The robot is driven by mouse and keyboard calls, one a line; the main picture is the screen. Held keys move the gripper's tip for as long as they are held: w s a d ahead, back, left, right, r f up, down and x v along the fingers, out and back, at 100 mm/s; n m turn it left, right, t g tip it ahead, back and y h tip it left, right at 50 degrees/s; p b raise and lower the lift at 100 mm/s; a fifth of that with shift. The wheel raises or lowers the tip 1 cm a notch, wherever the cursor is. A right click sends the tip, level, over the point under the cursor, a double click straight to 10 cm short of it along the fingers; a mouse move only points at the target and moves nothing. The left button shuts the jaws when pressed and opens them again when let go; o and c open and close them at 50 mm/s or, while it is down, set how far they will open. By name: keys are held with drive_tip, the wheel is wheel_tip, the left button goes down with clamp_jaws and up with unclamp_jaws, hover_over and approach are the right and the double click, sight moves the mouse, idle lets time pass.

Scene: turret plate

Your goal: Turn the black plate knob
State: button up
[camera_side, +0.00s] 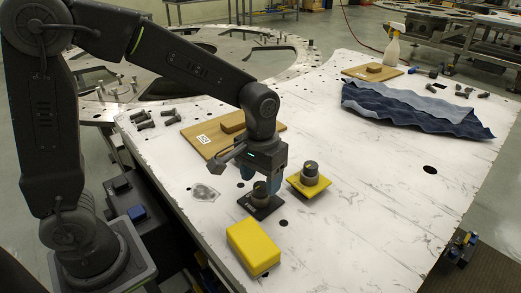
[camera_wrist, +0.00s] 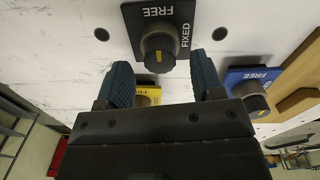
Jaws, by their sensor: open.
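The black plate (camera_side: 251,207) lies on the white table, with a round knob (camera_side: 261,194) standing on it. In the wrist view the black plate (camera_wrist: 136,20) has FREE and FIXED lettering. Its knob (camera_wrist: 157,46) has a dark cap with a yellow line running roughly up and down the picture. My gripper (camera_side: 259,181) is just above the black plate's knob in the side view, pointing down. In the wrist view my gripper (camera_wrist: 160,66) is open, with its blue fingers on either side of the knob. Contact with the knob cannot be told.
A yellow plate with a knob (camera_side: 309,178) stands close to the right. A yellow block (camera_side: 253,246) lies in front. A blue plate (camera_wrist: 235,78) shows at right in the wrist view. A wooden board (camera_side: 204,139) and blue cloth (camera_side: 410,105) lie farther back.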

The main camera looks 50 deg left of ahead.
sight(259, 185)
wheel_tip(259, 185, up, 12)
drive_tip(key=shift+r, duration=0.15)
drive_tip(key=shift+s+a, duration=0.1)
idle(0.3)
